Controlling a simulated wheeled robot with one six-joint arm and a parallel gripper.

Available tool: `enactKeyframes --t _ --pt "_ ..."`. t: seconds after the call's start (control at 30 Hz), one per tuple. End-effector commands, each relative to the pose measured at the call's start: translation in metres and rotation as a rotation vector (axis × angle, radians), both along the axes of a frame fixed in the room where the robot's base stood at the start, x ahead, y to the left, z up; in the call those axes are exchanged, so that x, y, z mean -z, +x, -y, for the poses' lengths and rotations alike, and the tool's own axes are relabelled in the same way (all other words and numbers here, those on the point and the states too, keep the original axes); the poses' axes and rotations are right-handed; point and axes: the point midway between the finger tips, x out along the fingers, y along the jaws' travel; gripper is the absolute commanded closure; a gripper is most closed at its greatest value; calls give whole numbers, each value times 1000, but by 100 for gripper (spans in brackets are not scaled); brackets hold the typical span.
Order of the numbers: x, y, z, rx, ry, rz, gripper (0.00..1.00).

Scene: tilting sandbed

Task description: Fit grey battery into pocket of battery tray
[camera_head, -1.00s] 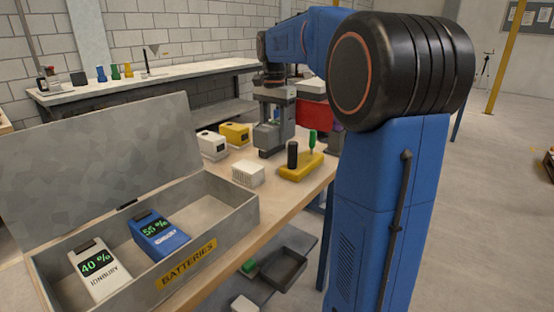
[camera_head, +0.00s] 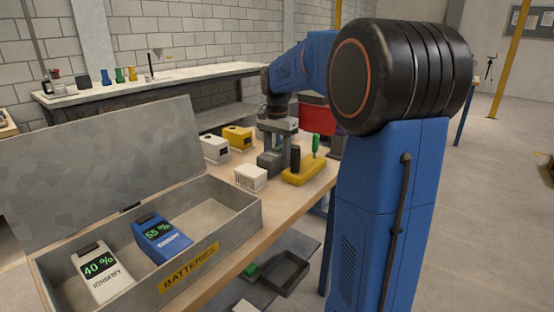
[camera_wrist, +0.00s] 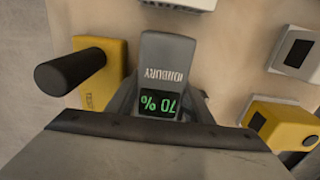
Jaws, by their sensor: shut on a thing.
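My gripper (camera_head: 278,146) points down over the wooden bench and is shut on the grey battery (camera_head: 270,163). In the wrist view the battery (camera_wrist: 167,62) sits between my fingers, its green display reading 70 %. It is low, beside the yellow block with the black and green posts; I cannot tell if it touches the bench. An open grey metal box (camera_head: 238,225) labelled BATTERIES stands at the front left. It holds a white battery (camera_head: 100,272) reading 40 % and a blue battery (camera_head: 160,236) reading 55 %. No separate tray pocket can be made out.
The yellow block (camera_head: 306,172) carries a black post (camera_wrist: 70,72) close beside the battery. A white slotted block (camera_head: 251,178) stands on the other side. A white unit (camera_head: 214,149) and a yellow unit (camera_head: 237,137) are behind. A dark bin (camera_head: 286,272) is on the lower shelf.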

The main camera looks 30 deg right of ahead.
Motion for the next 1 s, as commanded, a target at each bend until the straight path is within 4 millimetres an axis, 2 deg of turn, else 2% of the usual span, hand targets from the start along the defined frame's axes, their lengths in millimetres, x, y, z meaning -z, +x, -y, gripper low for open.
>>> enactKeyframes --t 0.23,0.27,0.3,0.6,0.73,0.87,1.0 --pt "2 0 0 0 -1 1 100" --pt "2 0 0 0 0 -1 46" --pt "2 0 0 0 0 0 37" --pt "2 0 0 0 0 0 34" --pt "-5 0 0 0 0 1 34" --pt "-22 0 0 0 -1 3 34" --pt "-49 0 0 0 -1 3 34"
